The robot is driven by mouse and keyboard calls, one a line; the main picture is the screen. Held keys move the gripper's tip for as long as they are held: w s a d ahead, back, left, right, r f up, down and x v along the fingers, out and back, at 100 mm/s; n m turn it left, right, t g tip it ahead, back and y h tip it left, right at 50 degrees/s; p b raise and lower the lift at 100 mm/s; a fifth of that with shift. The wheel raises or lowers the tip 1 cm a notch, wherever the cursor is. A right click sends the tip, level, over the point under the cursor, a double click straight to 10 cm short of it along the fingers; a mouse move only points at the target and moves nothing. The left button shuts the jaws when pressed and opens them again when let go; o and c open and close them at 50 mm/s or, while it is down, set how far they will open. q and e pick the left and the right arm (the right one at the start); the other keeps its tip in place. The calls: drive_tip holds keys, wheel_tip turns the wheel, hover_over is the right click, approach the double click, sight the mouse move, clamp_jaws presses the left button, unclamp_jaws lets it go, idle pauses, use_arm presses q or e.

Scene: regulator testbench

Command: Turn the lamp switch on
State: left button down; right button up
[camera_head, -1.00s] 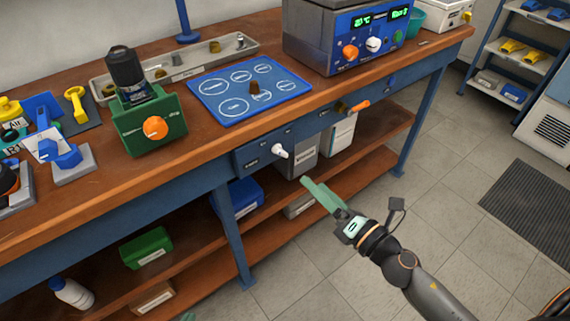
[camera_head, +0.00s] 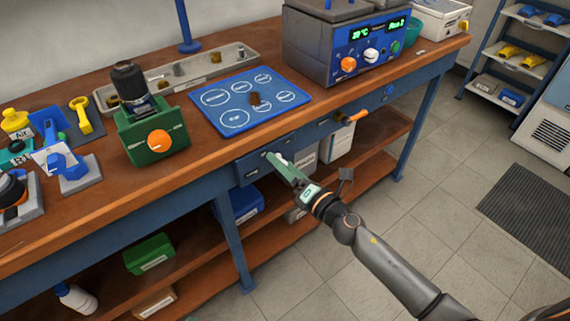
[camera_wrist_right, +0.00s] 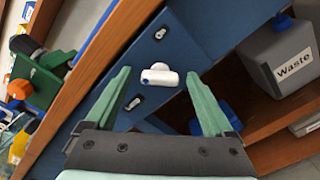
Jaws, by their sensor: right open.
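The white lever switch (camera_wrist_right: 160,75) sits on the blue panel (camera_wrist_right: 170,48) under the bench's front edge. In the wrist view it lies between my right gripper's two green fingers (camera_wrist_right: 158,76); the fingers stand apart with a gap on each side of it. No touch shows. In the head view my right gripper (camera_head: 276,158) reaches up to the panel from the lower right, and its fingers mostly hide the switch. My left gripper does not show clearly.
Another lever with an orange end (camera_head: 357,116) sticks out of the bench front to the right. A blue mat (camera_head: 215,115) and a green fixture (camera_head: 150,135) are on the bench top (camera_head: 330,98). Boxes and a grey waste container (camera_wrist_right: 275,55) stand on the shelf below.

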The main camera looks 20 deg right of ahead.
drive_tip(key=c, duration=1.4)
